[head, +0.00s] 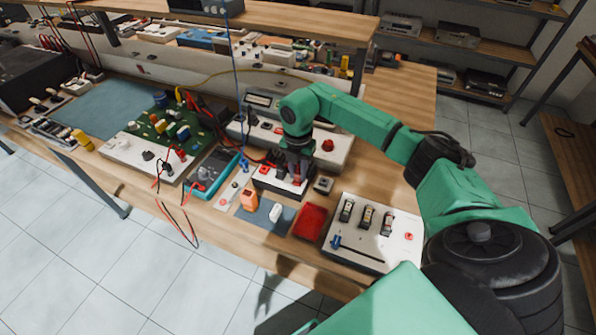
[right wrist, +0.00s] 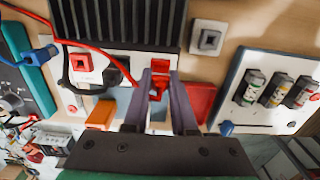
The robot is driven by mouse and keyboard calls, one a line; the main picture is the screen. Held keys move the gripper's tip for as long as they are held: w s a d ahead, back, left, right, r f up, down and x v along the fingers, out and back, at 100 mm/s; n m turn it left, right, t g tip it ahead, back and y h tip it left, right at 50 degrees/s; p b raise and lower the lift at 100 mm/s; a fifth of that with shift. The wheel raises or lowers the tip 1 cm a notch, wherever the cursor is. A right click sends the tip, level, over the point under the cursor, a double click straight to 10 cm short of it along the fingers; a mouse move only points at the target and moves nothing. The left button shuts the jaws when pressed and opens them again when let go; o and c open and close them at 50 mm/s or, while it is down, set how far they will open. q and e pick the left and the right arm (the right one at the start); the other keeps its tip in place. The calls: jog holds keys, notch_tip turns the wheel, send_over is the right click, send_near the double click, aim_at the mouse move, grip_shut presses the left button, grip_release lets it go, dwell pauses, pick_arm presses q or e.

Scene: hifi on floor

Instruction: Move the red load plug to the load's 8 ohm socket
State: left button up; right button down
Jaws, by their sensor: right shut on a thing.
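The load is a black finned box (right wrist: 120,22) with a white front panel (right wrist: 108,70); it also shows in the head view (head: 265,180), partly under my gripper. My right gripper (right wrist: 158,98) is shut on the red load plug (right wrist: 158,84), at the right end of the panel. I cannot tell whether the plug is seated in a socket or just over it. A red lead (right wrist: 100,50) runs to it from the left. A red socket (right wrist: 83,62) and a black lead (right wrist: 66,75) are at the panel's left. The right gripper in the head view (head: 297,178) points down. My left gripper is not in view.
A red block (head: 310,222) and an orange block (head: 249,200) lie in front of the load. A small grey switch box (head: 323,185) is to its right, then a white panel with several fuse-like parts (head: 350,245). A teal-edged meter (head: 212,172) is left.

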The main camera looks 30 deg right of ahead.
dwell(0.9)
jog(key=c, duration=0.6)
grip_release()
jog(key=shift+c, duration=0.2)
notch_tip(320, 180, up, 19)
jog(key=p, duration=0.2)
jog(key=shift+r, duration=0.2)
